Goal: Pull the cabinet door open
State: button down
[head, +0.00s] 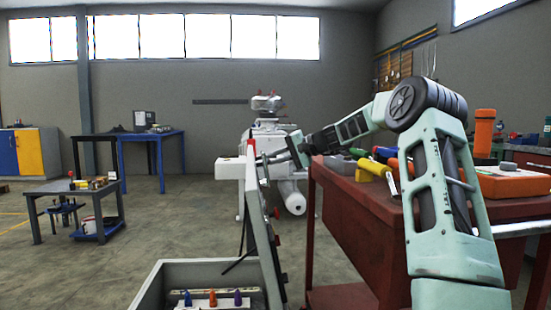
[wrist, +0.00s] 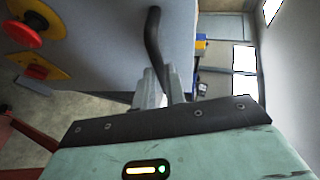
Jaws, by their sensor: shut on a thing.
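The cabinet door (head: 262,225) stands swung out from the cabinet (head: 155,285) and shows nearly edge-on in the head view. In the wrist view the door's grey outer face (wrist: 100,50) fills the upper left. A dark bar handle (wrist: 153,35) sticks out from it. My gripper (head: 285,155) is at the upper part of the door, on its right side. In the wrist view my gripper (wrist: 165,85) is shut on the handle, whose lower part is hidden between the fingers.
The cabinet holds small blue, orange and purple items (head: 212,298). A red workbench (head: 365,205) with tools stands close on the right, under my arm. A red knob on a yellow plate (wrist: 24,33) juts from the door. Open floor (head: 160,225) lies to the left.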

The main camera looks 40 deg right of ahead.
jog(key=c, duration=1.5)
grip_release()
jog(key=shift+s+d+f, duration=0.1)
jog(key=shift+d+f, duration=0.05)
jog(key=shift+f, duration=0.35)
jog(key=shift+s+d+f, duration=0.1)
jog(key=shift+f, duration=0.4)
jog(key=shift+o, duration=0.2)
jog(key=shift+r, duration=0.1)
jog(key=shift+w+a+r, duration=0.1)
jog(key=shift+w+r, duration=0.05)
jog(key=shift+r, duration=0.1)
notch_tip(320, 180, up, 10)
jog(key=p, duration=0.4)
jog(key=shift+c, duration=0.3)
